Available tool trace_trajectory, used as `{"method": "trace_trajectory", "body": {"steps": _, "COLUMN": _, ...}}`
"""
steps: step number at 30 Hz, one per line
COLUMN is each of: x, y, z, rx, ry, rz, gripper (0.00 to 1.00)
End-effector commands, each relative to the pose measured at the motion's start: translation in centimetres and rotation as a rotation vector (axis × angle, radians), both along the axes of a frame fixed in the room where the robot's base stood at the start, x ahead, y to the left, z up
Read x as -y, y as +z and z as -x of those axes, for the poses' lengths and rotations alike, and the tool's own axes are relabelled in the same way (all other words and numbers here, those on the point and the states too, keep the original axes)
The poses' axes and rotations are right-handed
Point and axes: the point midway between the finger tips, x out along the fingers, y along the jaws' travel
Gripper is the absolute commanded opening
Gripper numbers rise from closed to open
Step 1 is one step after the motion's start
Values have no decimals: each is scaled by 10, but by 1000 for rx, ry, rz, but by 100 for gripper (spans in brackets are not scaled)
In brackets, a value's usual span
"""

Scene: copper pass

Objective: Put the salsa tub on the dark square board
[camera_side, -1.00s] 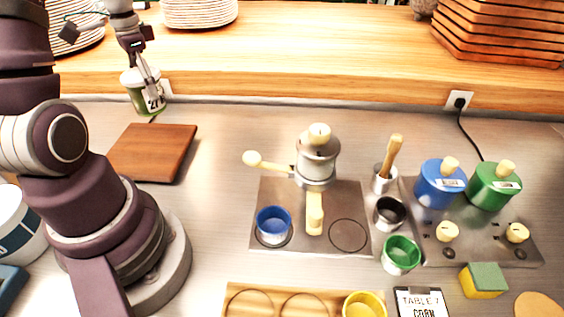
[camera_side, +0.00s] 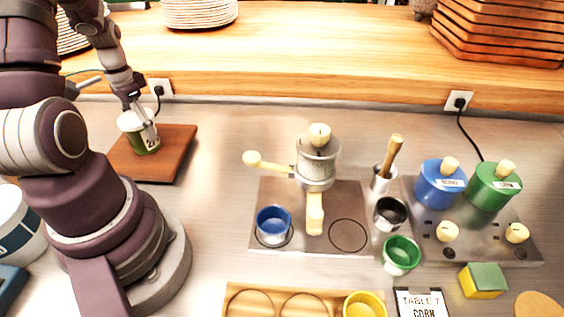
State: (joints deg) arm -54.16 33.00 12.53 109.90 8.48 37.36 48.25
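The salsa tub (camera_side: 141,136), green with a white rim and a white label, is over the brown square board (camera_side: 174,161) at the left. My gripper (camera_side: 146,121) reaches down from above, with its fingers at the tub's rim and wall, and appears shut on it. The tub is nearly upright. I cannot tell whether its base touches the board or is slightly above it. The board lies flat on the counter and its right and front parts are bare.
A hand grinder (camera_side: 318,165) stands on a metal plate with a blue cup (camera_side: 273,224). Blue (camera_side: 438,188) and green (camera_side: 492,190) canisters stand at the right. A wooden shelf (camera_side: 300,50) runs along the back. The counter between board and grinder is clear.

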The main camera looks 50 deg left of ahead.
Motion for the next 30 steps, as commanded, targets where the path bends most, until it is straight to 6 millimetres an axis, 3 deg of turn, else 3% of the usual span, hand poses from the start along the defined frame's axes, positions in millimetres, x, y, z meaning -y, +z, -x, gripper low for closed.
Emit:
{"method": "trace_trajectory", "body": {"steps": 1, "x": 0, "y": 0, "z": 0, "rx": 0, "ry": 0, "rz": 0, "gripper": 81}}
{"method": "trace_trajectory", "body": {"steps": 4, "x": 0, "y": 0, "z": 0, "rx": 0, "ry": 0, "rz": 0, "gripper": 94}}
{"method": "trace_trajectory", "body": {"steps": 16, "x": 0, "y": 7, "z": 0, "rx": 1, "ry": -1, "rz": -1, "gripper": 94}}
{"method": "trace_trajectory", "body": {"steps": 30, "x": -1, "y": 107, "z": -1, "rx": 3, "ry": -1, "rz": -4, "gripper": 94}}
